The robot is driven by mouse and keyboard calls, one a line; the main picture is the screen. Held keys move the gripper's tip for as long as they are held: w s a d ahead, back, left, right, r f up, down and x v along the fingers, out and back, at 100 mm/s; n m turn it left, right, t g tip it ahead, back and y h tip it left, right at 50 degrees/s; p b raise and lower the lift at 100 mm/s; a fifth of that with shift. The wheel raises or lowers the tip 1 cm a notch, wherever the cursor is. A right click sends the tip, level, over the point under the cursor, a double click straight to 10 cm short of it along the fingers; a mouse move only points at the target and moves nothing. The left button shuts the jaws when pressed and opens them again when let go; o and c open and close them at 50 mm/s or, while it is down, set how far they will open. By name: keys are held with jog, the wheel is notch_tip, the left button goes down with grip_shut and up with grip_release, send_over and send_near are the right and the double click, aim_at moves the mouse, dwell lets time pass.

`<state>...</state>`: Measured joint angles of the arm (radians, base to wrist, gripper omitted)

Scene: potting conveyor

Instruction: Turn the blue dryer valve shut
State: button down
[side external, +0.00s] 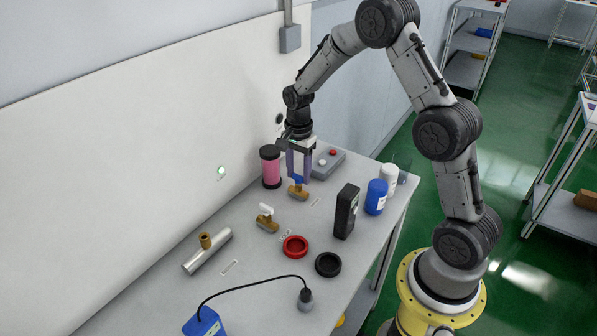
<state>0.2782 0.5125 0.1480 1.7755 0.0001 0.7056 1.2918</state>
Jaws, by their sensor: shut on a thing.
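The blue dryer valve (298,192) has a brass body and stands on the grey table, near the back. Only a little of its blue handle shows between my fingers. My gripper (299,178) points down over the valve, and its two purple-grey fingers are shut on the blue handle. The handle's exact angle is hidden by the fingers. A similar brass valve with a white handle (266,217) stands to the left and nearer the camera, apart from my gripper.
A pink cylinder with black ends (270,167) stands close left of my gripper. A grey button box (328,161) is close behind right. A black meter (346,211), blue bottle (376,196) and white bottle (388,178) stand right. Red (295,246) and black (328,264) rings lie in front.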

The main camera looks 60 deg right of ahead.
jog(key=shift+n, duration=0.3)
jog(key=n, duration=0.3)
jog(key=shift+n, duration=0.3)
jog(key=n, duration=0.4)
jog(key=shift+n, duration=0.3)
jog(key=n, duration=0.4)
jog(key=shift+r+n, duration=0.1)
jog(key=shift+n, duration=2.4)
jog(key=shift+c, duration=1.5)
grip_release()
